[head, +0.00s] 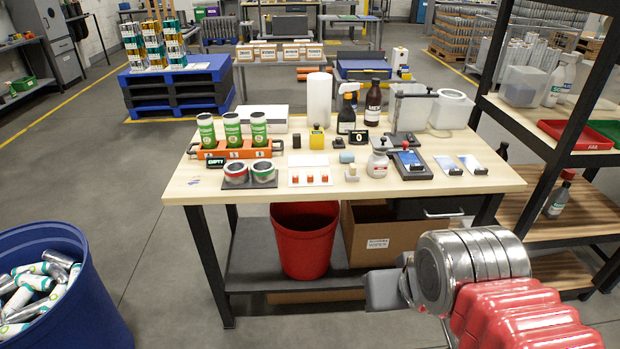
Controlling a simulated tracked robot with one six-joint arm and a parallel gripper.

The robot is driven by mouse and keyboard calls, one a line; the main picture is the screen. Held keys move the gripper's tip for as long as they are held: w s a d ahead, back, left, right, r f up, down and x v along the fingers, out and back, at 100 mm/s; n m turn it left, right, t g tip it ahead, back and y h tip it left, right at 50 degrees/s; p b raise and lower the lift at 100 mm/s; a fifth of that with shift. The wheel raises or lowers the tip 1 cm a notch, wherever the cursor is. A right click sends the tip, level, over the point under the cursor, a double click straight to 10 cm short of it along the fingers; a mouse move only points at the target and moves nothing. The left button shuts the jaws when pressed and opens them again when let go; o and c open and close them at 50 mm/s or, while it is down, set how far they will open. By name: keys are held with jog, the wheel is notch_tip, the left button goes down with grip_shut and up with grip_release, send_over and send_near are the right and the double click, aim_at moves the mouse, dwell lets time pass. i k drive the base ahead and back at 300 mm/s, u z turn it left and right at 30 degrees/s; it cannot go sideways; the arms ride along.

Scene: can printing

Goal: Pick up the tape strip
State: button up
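I cannot tell for sure which thing is the tape strip. Two flat pale pieces with blue marks, one on the left (447,166) and one on the right (473,165), lie at the right of the wooden table (400,189). Two round rolls, one on the left (235,174) and one on the right (263,173), sit on a dark pad at the front left; they may be tape. My gripper (381,290) shows as a grey block at lower right, in front of the table and below its top, apart from these things. Its fingers cannot be made out.
Three green-and-white cans stand in an orange holder (242,153) at the table's left. Bottles, a white card with red pieces (310,177) and small devices crowd the middle. A red bin (303,240) stands below. A blue barrel of cans (75,295) is at left, black shelving (556,150) at right.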

aim_at(310, 176)
jog(key=k, duration=1.3)
jog(key=u, duration=0.3)
jog(key=i, duration=0.6)
jog(key=u, duration=0.75)
jog(key=i, duration=1.8)
jog(key=z, duration=0.05)
